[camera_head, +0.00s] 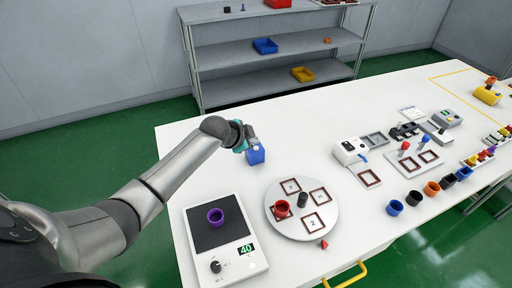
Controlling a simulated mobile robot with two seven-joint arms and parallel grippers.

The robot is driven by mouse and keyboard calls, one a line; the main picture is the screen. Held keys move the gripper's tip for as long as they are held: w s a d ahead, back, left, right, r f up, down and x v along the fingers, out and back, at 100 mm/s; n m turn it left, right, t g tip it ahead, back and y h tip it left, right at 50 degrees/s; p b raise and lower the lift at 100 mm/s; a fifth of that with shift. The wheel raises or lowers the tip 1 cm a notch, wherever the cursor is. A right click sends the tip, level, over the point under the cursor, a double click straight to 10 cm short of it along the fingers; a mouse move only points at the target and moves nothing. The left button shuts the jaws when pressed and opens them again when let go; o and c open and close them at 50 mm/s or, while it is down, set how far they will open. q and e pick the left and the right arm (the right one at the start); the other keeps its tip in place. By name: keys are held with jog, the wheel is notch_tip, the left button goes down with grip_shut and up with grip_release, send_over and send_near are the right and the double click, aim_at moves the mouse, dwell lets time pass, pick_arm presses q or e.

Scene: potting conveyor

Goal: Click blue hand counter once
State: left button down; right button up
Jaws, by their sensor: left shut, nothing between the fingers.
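The blue hand counter (256,156) stands on the white table, to the left of the table's middle. My left gripper (250,141) is shut and empty at the top of the counter. It hides part of the counter's top, and I cannot tell whether the fingertips touch it. My right gripper is not in view.
A scale (204,275) with a purple ring (215,216) stands in front. A round white plate (328,227) holds a red cup (281,208) and a dark cylinder (302,199). Several colored pots and devices line the right side. The table (320,130) behind the counter is clear.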

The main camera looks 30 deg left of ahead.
pick_arm(q)
jog(key=shift+f, duration=0.15)
dwell(0.4)
jog(key=shift+f, duration=0.3)
jog(key=shift+f, duration=0.45)
dwell(0.8)
jog(key=shift+r+p, duration=0.7)
jog(key=shift+r, duration=0.15)
notch_tip(320, 180, up, 5)
jog(key=p, duration=0.5)
jog(key=shift+r, duration=0.1)
